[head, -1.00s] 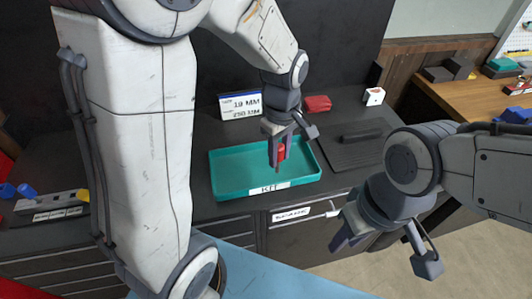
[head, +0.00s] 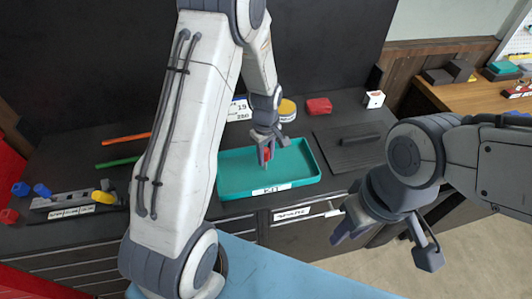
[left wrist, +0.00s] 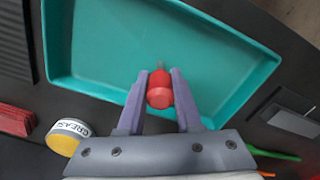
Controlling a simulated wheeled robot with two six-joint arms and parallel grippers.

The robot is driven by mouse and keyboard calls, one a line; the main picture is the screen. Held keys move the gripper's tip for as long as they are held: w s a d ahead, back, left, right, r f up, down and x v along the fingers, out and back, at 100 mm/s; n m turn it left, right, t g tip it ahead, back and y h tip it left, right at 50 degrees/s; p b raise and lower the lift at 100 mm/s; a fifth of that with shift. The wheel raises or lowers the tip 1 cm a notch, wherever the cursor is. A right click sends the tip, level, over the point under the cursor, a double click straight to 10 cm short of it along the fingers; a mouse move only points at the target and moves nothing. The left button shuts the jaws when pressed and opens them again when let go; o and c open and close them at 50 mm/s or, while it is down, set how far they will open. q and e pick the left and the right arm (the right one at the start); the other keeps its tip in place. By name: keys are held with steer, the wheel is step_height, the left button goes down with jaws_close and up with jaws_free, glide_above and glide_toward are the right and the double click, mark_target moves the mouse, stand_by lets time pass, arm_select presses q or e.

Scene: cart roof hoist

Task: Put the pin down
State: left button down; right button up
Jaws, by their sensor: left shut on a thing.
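The pin has a red head (left wrist: 159,90) and a thin grey shank. My left gripper (head: 265,157) is shut on it, with one finger on each side of the head in the left wrist view. The pin is over the teal tray (head: 310,160) labelled KIT, above its left-middle part. The gap between pin and tray floor is hard to judge. The tray also shows in the left wrist view (left wrist: 230,75) and looks otherwise empty. My right gripper (head: 386,246) is open and empty, in front of the bench to the right.
A yellow grease tin (head: 287,110) and a red block (head: 319,106) stand behind the tray. A dark plate with a handle (head: 350,148) lies to its right.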

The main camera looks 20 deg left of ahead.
arm_select(q)
steer(key=shift+f, duration=0.15)
steer(key=c, duration=0.6)
jaws_free()
